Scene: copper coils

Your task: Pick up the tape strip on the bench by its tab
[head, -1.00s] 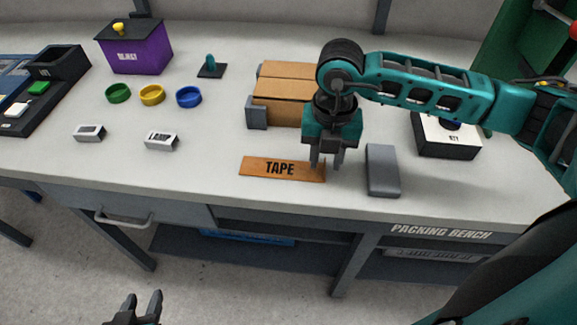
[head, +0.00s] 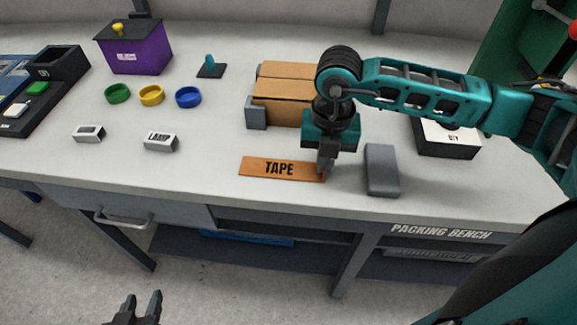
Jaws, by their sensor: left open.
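The orange-brown tape strip (head: 268,168), printed TAPE, lies flat near the front edge of the bench (head: 215,185). My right gripper (head: 324,170) points down at the strip's right end. Its fingers are drawn together there and appear shut on that end. The fingers hide the tab. The strip still rests on the bench top. My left gripper (head: 140,305) is low at the bottom of the view, in front of the bench. It is open and empty.
A grey block (head: 382,170) stands just right of my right gripper. Brown cartons (head: 285,85) lie behind it, and a black-and-white box (head: 446,138) is to the right.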

